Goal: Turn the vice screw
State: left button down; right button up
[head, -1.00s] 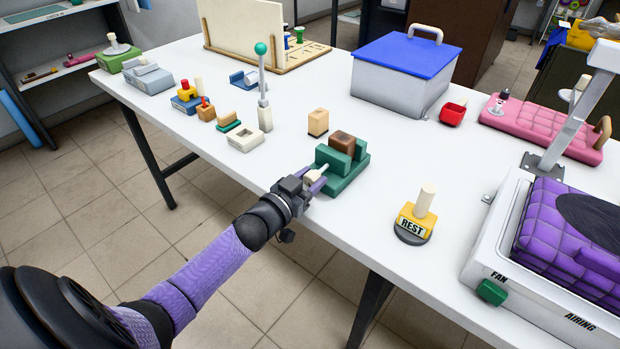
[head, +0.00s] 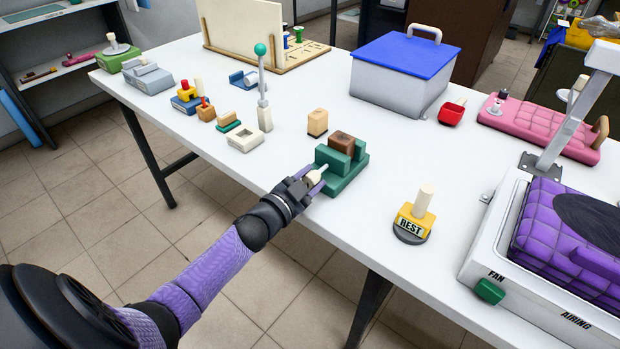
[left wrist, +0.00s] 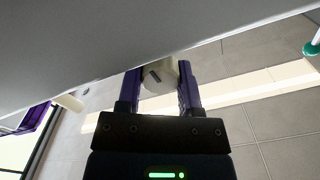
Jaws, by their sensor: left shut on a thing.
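The green vice (head: 343,172) stands near the front edge of the white table. A brown block (head: 342,142) sits between its green jaws. The pale vice screw handle (head: 317,173) points toward my left arm. My left gripper (head: 313,182) is shut on this handle at the front of the vice. In the left wrist view, the two purple fingers close around the pale round knob (left wrist: 159,76), which has a dark slot mark on its face. The fingers hide part of the handle. My right gripper is not in view.
A yellow REST stand (head: 415,216) with a pale peg is right of the vice. A tan block (head: 317,122) stands behind it, left of a blue-lidded box (head: 405,75). A white airing unit (head: 500,250) with a purple quilted bag is at the right. Table around the vice is mostly clear.

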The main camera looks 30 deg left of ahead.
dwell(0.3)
pick_arm(q)
jog(key=shift+c, duration=1.3)
grip_release()
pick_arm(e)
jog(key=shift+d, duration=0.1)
pick_arm(q)
jog(key=s+p, duration=0.2)
jog(key=s, duration=0.8)
jog(key=shift+a+p, duration=0.35)
jog(key=shift+a, duration=0.05)
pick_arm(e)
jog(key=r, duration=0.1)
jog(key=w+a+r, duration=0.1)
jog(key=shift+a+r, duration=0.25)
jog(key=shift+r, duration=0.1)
